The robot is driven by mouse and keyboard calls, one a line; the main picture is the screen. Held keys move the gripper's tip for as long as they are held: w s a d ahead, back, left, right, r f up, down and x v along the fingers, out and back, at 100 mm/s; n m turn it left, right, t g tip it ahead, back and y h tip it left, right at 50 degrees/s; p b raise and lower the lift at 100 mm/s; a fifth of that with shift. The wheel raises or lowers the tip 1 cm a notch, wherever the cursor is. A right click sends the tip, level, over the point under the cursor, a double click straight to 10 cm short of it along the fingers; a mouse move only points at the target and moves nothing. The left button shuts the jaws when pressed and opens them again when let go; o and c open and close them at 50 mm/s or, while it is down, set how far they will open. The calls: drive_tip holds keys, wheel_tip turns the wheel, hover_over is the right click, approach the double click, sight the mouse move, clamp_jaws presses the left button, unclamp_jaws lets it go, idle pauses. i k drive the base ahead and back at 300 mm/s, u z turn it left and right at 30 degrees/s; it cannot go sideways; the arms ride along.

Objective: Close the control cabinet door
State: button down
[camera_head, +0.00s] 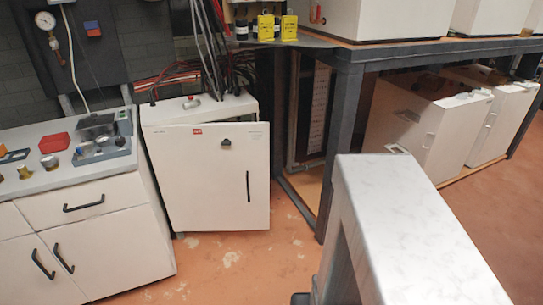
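The control cabinet (205,108) is a white box standing on the floor at centre left, with many cables entering its top. The size of the gap is hard to tell. My gripper is not in view.
A white counter (100,178) with drawers stands left of the cabinet. A dark-framed workbench (343,140) stands right of it, with white units beneath. A marbled pale surface (400,225) fills the right foreground. Reddish floor (245,265) before the cabinet is clear.

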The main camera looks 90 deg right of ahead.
sight(205, 184)
drive_tip(key=z, duration=0.5)
drive_tip(key=k, duration=0.85)
drive_tip(key=z, duration=0.45)
drive_tip(key=i, duration=0.5)
